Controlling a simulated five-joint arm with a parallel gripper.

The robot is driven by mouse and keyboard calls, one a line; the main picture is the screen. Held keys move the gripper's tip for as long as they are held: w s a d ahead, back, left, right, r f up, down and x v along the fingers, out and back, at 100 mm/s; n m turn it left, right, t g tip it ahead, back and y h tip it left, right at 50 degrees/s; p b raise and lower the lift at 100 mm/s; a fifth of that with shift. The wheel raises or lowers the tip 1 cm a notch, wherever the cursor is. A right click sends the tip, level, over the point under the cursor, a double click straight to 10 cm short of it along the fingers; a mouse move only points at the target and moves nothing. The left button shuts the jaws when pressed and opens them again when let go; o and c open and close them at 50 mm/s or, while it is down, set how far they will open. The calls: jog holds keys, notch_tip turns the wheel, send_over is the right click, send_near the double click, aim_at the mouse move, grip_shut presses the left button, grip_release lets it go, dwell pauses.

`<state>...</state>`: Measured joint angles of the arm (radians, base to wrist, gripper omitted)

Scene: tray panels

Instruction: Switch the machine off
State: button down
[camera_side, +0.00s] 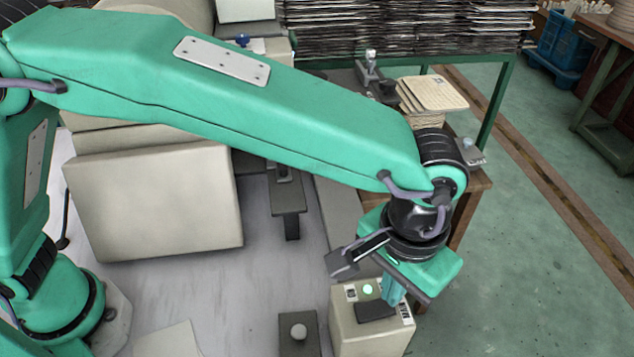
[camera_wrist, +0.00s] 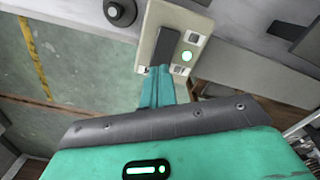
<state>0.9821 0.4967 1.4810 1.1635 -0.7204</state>
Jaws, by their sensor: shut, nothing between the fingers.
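A beige control box (camera_side: 362,338) stands at the lower right in the side view, and its panel (camera_wrist: 203,18) also shows at the top of the wrist view. On its top is a dark rocker-like switch (camera_side: 376,312), seen in the wrist view (camera_wrist: 166,46) as a dark bar. Beside it a round green lamp (camera_side: 368,289) is lit, also in the wrist view (camera_wrist: 187,56). My gripper (camera_side: 392,301) is shut and empty, pointing down at the box. Its fingertips (camera_wrist: 159,71) are at one end of the switch; I cannot tell whether they touch it.
A dark pedestal (camera_side: 290,198) and a large beige housing (camera_side: 160,200) are behind. A wooden table with stacked pale boards (camera_side: 432,93) stands behind the wrist. Green floor is open at right.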

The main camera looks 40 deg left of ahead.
jog(key=shift+f, duration=0.9)
dwell(0.8)
jog(key=shift+r, duration=3.55)
jog(key=shift+a, duration=0.1)
jog(key=shift+w+a+r, duration=0.15)
jog(key=shift+w+a, duration=0.05)
jog(key=shift+a, duration=0.05)
jog(key=w+a+r+n+t+h, duration=0.1)
jog(key=w+a+r, duration=0.15)
jog(key=a, duration=0.85)
jog(key=w+a+r+t, duration=0.1)
jog(key=a+r, duration=0.3)
jog(key=a, duration=0.8)
jog(key=s+a+f+t, duration=0.1)
jog(key=s+a, duration=0.2)
jog(key=a, duration=0.3)
jog(key=s+a+f+n+t, duration=0.1)
jog(key=s+a, duration=0.2)
jog(key=a, duration=0.3)
jog(key=s+a+f+n+t+y, duration=0.1)
jog(key=s+a, duration=0.3)
jog(key=a, duration=0.2)
jog(key=shift+a+f+t, duration=0.3)
jog(key=shift+a+f, duration=0.1)
